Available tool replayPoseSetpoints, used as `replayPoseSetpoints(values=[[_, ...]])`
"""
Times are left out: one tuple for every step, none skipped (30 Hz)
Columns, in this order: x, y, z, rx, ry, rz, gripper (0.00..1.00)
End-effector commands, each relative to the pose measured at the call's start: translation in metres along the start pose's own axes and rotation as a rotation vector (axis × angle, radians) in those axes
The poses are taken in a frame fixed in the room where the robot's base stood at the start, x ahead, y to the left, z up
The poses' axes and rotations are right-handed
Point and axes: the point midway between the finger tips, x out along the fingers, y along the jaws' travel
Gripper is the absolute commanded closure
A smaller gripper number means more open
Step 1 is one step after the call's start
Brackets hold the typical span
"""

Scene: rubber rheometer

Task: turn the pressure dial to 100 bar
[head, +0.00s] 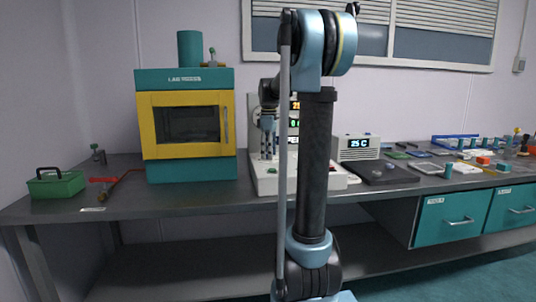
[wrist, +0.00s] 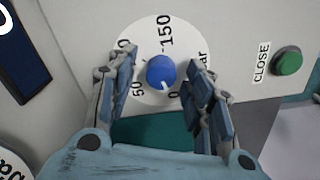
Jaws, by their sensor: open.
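The pressure dial is a white round scale (wrist: 140,92) with a blue knob (wrist: 161,72) in the wrist view. The knob's white mark points to the bottom, close to the 0. My gripper (wrist: 162,78) is open, one finger on each side of the knob, with gaps visible between fingers and knob. In the head view, my arm covers much of the pale rheometer (head: 268,182), and I cannot make out the dial.
A green CLOSE button (wrist: 288,61) sits right of the dial. In the head view, a yellow and teal oven (head: 190,172) stands left of the rheometer, and a small 25 C display box (head: 357,154) right of it. Tools and small items cover the bench's right side.

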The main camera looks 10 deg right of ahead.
Motion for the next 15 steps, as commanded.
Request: replayPoseSetpoints(values=[[0.0017, 0.0, -0.0001, 0.0, 0.0, 0.0, 0.53], [0.0023, 0.0, -0.0001, 0.0, 0.0, 0.0, 0.53], [0.0028, 0.0, -0.0001, 0.0, 0.0, 0.0, 0.53], [0.003, 0.0, -0.0001, 0.0, 0.0, 0.0, 0.53], [0.0031, -0.0001, -0.0002, 0.0, 0.0, 0.0, 0.53], [0.0031, -0.0001, -0.0002, 0.0, 0.0, 0.0, 0.53], [0.003, -0.0001, -0.0003, 0.0, 0.0, 0.0, 0.53], [0.003, -0.0001, -0.0004, -0.001, 0.0, 0.0, 0.53], [0.003, -0.0001, -0.0005, -0.001, 0.0, 0.0, 0.53], [0.003, -0.0001, -0.0005, -0.001, 0.0, 0.0, 0.53], [0.0029, -0.0001, -0.0006, -0.001, 0.0, 0.0, 0.6], [0.0029, -0.0002, -0.0007, -0.001, 0.0, 0.0, 0.69], [0.0029, -0.0002, -0.0008, -0.001, 0.0, 0.0, 0.75], [0.0029, -0.0002, -0.0008, -0.001, 0.0, 0.0, 0.82], [0.0029, -0.0002, -0.0009, -0.001, 0.0, 0.0, 0.91]])
